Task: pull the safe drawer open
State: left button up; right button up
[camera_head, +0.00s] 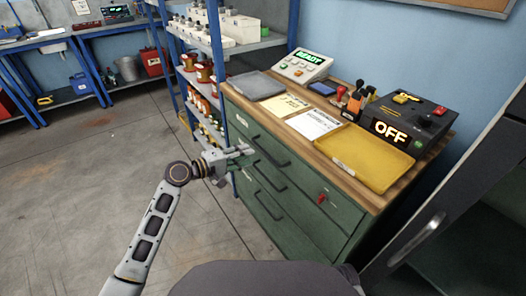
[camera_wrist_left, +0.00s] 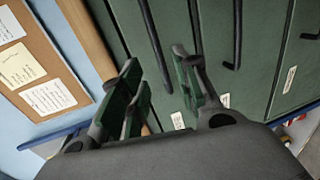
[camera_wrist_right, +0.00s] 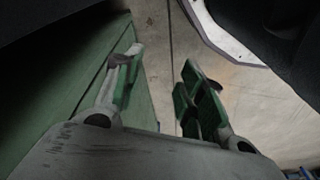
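The green drawer cabinet (camera_head: 300,215) stands right of centre in the head view, its visible drawers closed. It has dark bar handles, among them an upper one (camera_head: 272,155) and a middle one (camera_head: 270,182). The drawer labels are too small to read, so I cannot tell which drawer is the safe one. My left gripper (camera_head: 240,158) is open at the upper left of the drawer fronts. In the left wrist view a dark handle (camera_wrist_left: 155,45) lies between its spread fingers; contact is unclear. My right gripper (camera_wrist_right: 160,80) is open and empty, beside a green surface.
The wooden top holds a yellow tray (camera_head: 372,158), papers (camera_head: 314,124), a device reading OFF (camera_head: 408,120) and one reading READY (camera_head: 304,66). A red part (camera_head: 321,198) sits on the cabinet front. A blue shelf rack (camera_head: 215,45) stands behind. Floor (camera_head: 90,170) at left is clear.

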aim_at(262, 149)
pick_arm(q)
jog(key=b+x, duration=0.1)
jog(key=x, duration=0.6)
jog(key=shift+w+d, duration=0.2)
jog(key=shift+d, duration=0.1)
jog(key=shift+w+d+f, duration=0.1)
jog(key=shift+w+d, duration=0.1)
jog(key=shift+d, duration=0.1)
pick_arm(e)
jog(key=shift+w+a+r, duration=0.15)
jog(key=shift+r, duration=0.45)
jog(key=shift+w+a+r, duration=0.1)
jog(key=shift+w+r, duration=0.05)
jog(key=shift+r, duration=0.4)
jog(key=shift+s, duration=0.1)
pick_arm(q)
jog(key=shift+c, duration=0.5)
grip_shut()
jog(key=shift+a, duration=0.1)
pick_arm(e)
jog(key=shift+w+t, duration=0.3)
jog(key=shift+w, duration=0.1)
